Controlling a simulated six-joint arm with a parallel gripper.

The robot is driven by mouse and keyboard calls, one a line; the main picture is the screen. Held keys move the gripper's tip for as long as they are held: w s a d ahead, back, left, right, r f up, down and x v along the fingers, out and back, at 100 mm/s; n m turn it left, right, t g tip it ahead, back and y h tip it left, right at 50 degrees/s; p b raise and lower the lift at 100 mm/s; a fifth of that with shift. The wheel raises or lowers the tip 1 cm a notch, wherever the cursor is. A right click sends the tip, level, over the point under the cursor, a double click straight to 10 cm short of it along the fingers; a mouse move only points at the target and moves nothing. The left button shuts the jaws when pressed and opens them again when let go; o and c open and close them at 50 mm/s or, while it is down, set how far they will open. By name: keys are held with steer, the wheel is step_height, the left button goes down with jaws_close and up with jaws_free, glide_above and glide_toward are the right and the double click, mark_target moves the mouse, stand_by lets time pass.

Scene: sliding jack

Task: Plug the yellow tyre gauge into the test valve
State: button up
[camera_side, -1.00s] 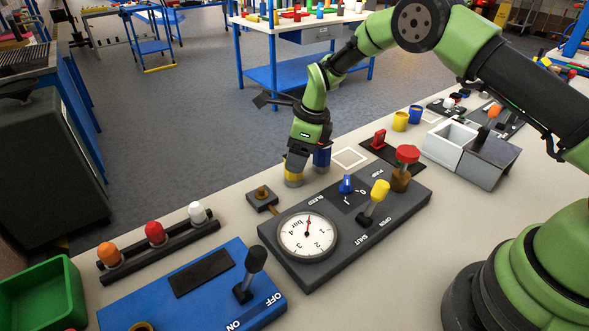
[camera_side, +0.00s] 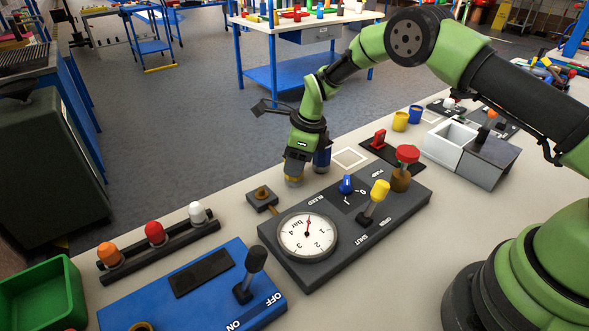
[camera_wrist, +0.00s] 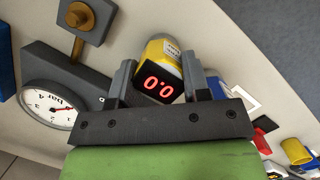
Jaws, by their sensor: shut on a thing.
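The yellow tyre gauge (camera_side: 293,179) is between the jaws of my gripper (camera_side: 297,165), with only its yellow lower part showing in the side view. In the wrist view the gauge (camera_wrist: 158,50) has a black face with a red 0.0 display, one finger on each side. My gripper is shut on it. I cannot tell whether its bottom touches the table. The test valve, a brass stub on a small dark block (camera_side: 262,199), is left of the gauge and apart from it. The valve also shows in the wrist view (camera_wrist: 77,17), at upper left.
A blue cylinder (camera_side: 322,158) stands close to the right of my gripper. The dark panel (camera_side: 333,248) with a pressure dial (camera_side: 307,235), levers and a red knob (camera_side: 407,154) lies in front. A rail of coloured caps (camera_side: 155,234) lies left of the valve.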

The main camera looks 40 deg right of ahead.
steer(key=shift+r, duration=2.5)
steer(key=s+a+r, duration=0.1)
steer(key=a+r, duration=0.5)
steer(key=a, duration=0.3)
steer(key=shift+f, duration=0.1)
steer(key=shift+f, duration=2.8)
steer(key=shift+f, duration=1.25)
steer(key=shift+r, duration=0.95)
steer(key=shift+f, duration=1.2)
